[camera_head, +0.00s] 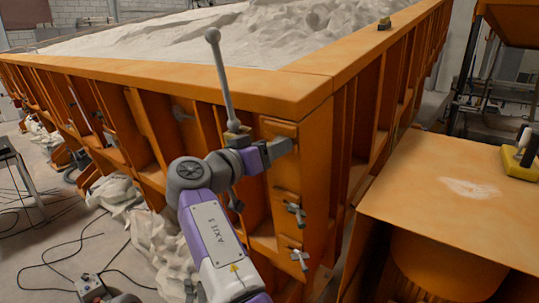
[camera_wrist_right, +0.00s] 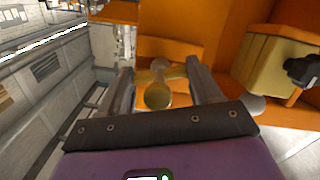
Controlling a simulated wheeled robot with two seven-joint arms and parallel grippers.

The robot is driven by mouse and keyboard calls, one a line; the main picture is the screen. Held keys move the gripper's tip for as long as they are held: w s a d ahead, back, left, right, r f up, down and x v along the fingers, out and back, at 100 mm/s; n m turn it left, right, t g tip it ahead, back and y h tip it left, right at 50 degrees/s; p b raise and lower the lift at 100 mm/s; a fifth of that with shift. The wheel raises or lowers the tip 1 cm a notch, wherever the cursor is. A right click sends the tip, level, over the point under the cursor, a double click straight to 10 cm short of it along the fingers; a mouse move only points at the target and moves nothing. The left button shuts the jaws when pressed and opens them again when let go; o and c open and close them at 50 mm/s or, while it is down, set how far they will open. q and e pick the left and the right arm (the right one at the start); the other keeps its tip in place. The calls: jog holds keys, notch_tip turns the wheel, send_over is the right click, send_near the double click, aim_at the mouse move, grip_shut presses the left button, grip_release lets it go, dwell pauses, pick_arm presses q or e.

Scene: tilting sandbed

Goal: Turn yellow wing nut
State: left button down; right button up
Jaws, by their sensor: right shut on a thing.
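My right arm reaches up to the near corner of the orange sandbed frame (camera_head: 318,92). My right gripper (camera_head: 278,149) is at the upper part of that corner in the head view. In the right wrist view, the yellow wing nut (camera_wrist_right: 158,96) is between the fingers of my right gripper (camera_wrist_right: 162,90), which are shut on it. Its rounded end faces the camera, and a wing shows behind. In the head view the gripper hides this nut. Two greyish wing nuts, an upper one (camera_head: 295,211) and a lower one (camera_head: 299,259), sit below on the same corner. My left gripper is not in view.
An orange table (camera_head: 440,205) with a yellow block (camera_head: 520,163) is at the right. Cables (camera_head: 60,245) lie on the floor at the left. Pale sand (camera_head: 215,40) fills the bed.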

jog(key=shift+m+y+b, duration=0.3)
jog(key=shift+m+b, duration=0.05)
jog(key=shift+m, duration=0.15)
jog(key=shift+r, duration=0.1)
jog(key=o, duration=1.1)
jog(key=shift+c, duration=0.2)
jog(key=v, duration=0.7)
jog(key=shift+s+a+b, duration=0.2)
jog(key=shift+s+b, duration=0.05)
jog(key=shift+b, duration=0.15)
